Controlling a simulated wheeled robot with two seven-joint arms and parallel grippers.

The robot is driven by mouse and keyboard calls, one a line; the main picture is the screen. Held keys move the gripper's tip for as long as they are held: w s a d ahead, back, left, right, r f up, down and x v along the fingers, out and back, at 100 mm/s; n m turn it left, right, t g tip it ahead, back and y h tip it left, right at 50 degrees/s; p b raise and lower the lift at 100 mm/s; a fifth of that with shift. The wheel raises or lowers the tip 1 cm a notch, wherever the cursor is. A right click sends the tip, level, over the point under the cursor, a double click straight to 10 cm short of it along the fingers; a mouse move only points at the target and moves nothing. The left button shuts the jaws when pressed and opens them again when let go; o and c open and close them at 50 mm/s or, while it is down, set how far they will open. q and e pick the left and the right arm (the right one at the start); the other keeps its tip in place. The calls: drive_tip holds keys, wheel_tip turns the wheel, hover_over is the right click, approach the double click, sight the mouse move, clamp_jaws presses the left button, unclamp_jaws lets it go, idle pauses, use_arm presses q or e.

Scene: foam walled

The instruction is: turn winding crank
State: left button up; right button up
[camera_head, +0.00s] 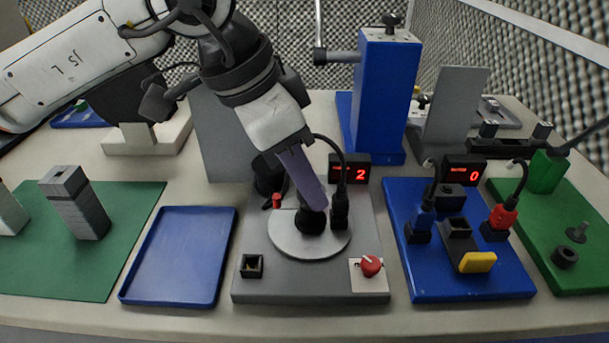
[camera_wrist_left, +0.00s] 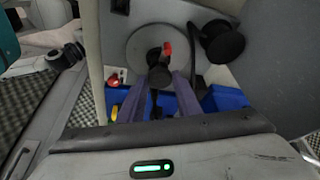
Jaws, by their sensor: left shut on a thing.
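A pale grey disc (camera_head: 290,242) lies on a grey board (camera_head: 315,285) and carries a black knob (camera_head: 311,221). I cannot tell for sure whether this is the winding crank. My left gripper (camera_head: 306,197) comes down from above, tilted, with its purple fingers shut on the black knob. In the left wrist view the fingers (camera_wrist_left: 159,92) close around a black part over the disc (camera_wrist_left: 140,45); a red tip (camera_wrist_left: 168,47) shows just beyond. The fingers partly hide the contact. A blue tower (camera_head: 380,100) behind has a grey shaft and upright rod (camera_head: 319,30). My right gripper is not in view.
A red display (camera_head: 350,170) reading 2 and a black plug stand close to the disc. An empty blue tray (camera_head: 178,258) is left; a blue board (camera_head: 460,280) with cabled plugs is right.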

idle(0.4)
use_arm(q)
drive_tip(key=o, duration=1)
drive_tip(key=shift+r, duration=0.1)
drive_tip(key=v, duration=1)
drive_tip(key=shift+p, duration=0.35)
